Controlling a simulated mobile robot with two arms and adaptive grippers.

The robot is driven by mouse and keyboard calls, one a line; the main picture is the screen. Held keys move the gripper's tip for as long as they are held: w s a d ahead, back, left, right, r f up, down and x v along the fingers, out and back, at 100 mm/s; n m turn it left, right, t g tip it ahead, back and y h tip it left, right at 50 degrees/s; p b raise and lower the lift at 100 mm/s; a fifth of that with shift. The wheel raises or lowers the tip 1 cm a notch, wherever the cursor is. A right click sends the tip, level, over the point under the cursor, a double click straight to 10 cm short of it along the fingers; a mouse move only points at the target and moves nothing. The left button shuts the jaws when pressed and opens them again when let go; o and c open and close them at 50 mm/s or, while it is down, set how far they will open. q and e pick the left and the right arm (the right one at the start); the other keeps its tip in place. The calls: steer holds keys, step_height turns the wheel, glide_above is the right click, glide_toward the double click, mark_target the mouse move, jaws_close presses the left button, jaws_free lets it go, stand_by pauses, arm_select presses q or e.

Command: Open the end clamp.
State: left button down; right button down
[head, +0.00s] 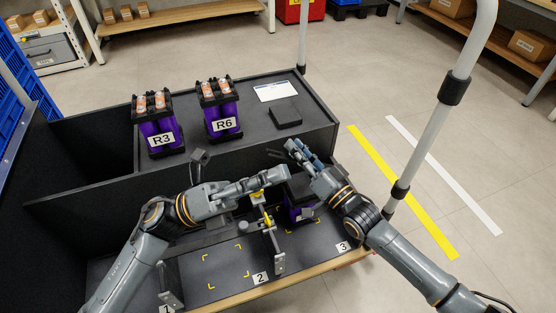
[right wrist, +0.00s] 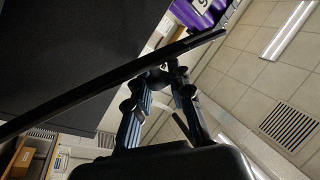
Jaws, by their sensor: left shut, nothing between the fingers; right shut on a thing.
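A metal clamp-like stand (head: 268,232) with yellow parts rises between the marked places 2 and 3; I take it for the end clamp. My left gripper (head: 283,181) is shut and empty above its top and hides part of it; whether they touch I cannot tell. A purple block with a black top (head: 299,207) stands right of the clamp, partly hidden by my right arm. My right gripper (head: 291,148) is up and beyond the left one. In the right wrist view its fingers (right wrist: 165,72) are closed at a thin dark bar-like thing (right wrist: 100,98), whose identity is unclear.
Purple blocks R3 (head: 160,131) and R6 (head: 222,117) stand on the raised dark shelf (head: 265,122), beside a flat black box (head: 285,117) and a white sheet (head: 276,91). Another metal bracket (head: 170,287) is at lower left. A grey post (head: 437,135) rises at right.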

steer(key=shift+f, duration=0.1)
arm_select(q)
steer(key=w+a+f+m+t+y, duration=0.2)
steer(key=w+a+f+m+y, duration=0.25)
steer(key=w+f, duration=0.4)
steer(key=w+a+f+m+t+y, duration=0.1)
steer(key=w+a+f+m+y, duration=0.2)
steer(key=w+a+f+y, duration=0.45)
steer(key=w+d+f+h, duration=0.1)
steer(key=w+d, duration=0.1)
steer(key=d, duration=1.1)
steer(key=shift+w+d+f+h, duration=0.3)
steer(key=shift+w, duration=0.1)
